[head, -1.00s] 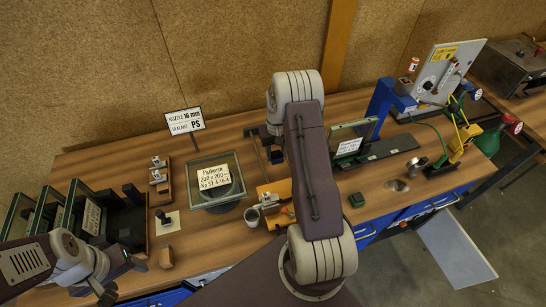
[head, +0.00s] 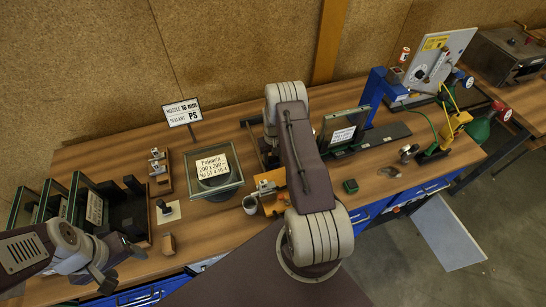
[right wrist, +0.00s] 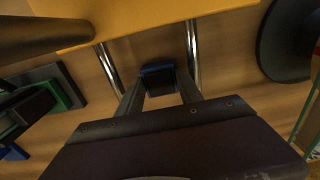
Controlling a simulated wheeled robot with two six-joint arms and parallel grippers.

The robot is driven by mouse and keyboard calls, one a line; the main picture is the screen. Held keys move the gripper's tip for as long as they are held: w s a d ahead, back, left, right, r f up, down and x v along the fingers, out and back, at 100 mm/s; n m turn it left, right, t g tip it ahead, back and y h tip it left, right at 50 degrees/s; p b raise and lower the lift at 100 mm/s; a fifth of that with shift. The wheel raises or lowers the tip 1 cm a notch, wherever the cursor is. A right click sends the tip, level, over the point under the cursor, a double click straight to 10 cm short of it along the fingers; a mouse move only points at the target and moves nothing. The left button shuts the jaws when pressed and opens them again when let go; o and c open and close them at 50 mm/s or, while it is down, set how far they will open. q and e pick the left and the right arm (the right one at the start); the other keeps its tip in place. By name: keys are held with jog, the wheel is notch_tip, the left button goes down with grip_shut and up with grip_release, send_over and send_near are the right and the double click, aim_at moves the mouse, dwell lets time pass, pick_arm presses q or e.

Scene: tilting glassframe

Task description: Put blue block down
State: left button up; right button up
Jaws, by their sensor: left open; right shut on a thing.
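In the right wrist view, my right gripper (right wrist: 158,90) is shut on a small dark blue block (right wrist: 157,75). The block sits between the fingertips, between two metal rods, over wood-coloured surface. I cannot tell whether it touches the surface. In the head view my right arm hides this gripper and the block. My left gripper (head: 112,268) is open and empty at the lower left of the head view, near the bench's front edge.
An orange-yellow part (right wrist: 160,20) lies just beyond the rods, with a round black base (right wrist: 285,42) to the right.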

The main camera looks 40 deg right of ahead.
jog(key=shift+w+f, duration=0.15)
jog(key=o, duration=1)
jog(key=shift+d, duration=0.1)
jog(key=shift+o, duration=0.5)
